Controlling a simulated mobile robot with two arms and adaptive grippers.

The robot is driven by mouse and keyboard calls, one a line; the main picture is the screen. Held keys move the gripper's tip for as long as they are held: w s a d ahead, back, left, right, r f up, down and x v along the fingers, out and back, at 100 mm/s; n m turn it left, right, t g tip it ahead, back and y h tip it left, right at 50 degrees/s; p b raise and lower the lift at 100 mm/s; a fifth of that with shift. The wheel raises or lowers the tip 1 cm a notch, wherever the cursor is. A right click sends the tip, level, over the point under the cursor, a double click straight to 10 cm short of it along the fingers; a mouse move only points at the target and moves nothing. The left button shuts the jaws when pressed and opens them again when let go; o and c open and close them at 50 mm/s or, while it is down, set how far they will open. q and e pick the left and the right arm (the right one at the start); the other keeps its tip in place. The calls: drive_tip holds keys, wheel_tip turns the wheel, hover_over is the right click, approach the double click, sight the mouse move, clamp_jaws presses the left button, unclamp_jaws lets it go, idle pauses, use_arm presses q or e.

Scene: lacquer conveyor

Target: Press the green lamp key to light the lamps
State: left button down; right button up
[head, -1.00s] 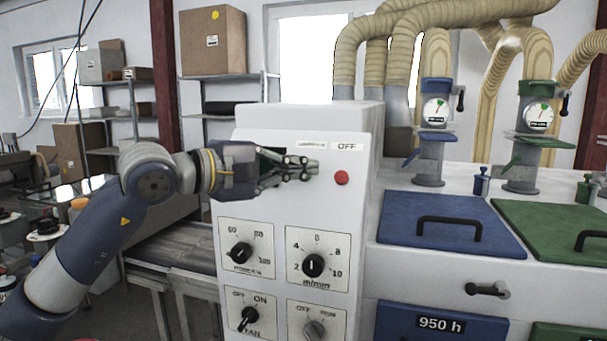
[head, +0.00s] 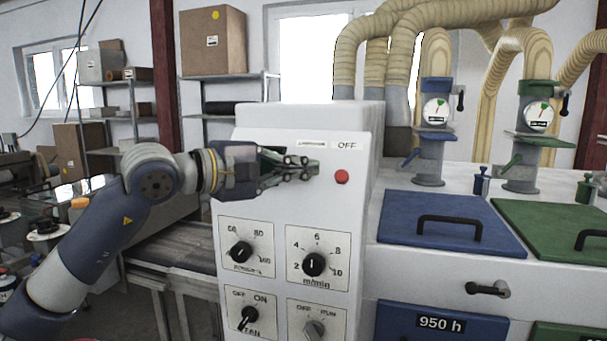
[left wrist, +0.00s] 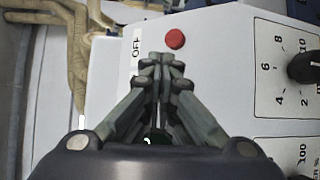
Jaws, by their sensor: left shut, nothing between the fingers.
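My left gripper (head: 312,167) is shut and empty in front of the upper part of the white control panel (head: 290,205), just left of the red button (head: 342,177). In the left wrist view the shut fingertips (left wrist: 165,62) point at the panel face, with the red button (left wrist: 175,39) just beyond them. I cannot tell whether the tips touch the panel. A label reading OFF (head: 346,146) is above the red button. My right gripper is not in view.
Below on the panel are a power dial (head: 241,251), a speed dial (head: 313,264), a fan switch (head: 249,317) and an OFF/RUN switch (head: 313,329). Blue (head: 450,222) and green (head: 560,230) lids lie to the right. A conveyor (head: 178,250) runs behind my left arm.

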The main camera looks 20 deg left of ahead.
use_arm(q)
drive_tip(key=shift+w+f, duration=0.5)
drive_tip(key=shift+w, duration=0.05)
idle(0.9)
drive_tip(key=shift+s+r, duration=0.6)
drive_tip(key=shift+s, duration=0.1)
idle(0.3)
drive_tip(key=s+r, duration=0.1)
drive_tip(key=s, duration=0.1)
drive_tip(key=s+r, duration=0.2)
idle(0.4)
idle(0.4)
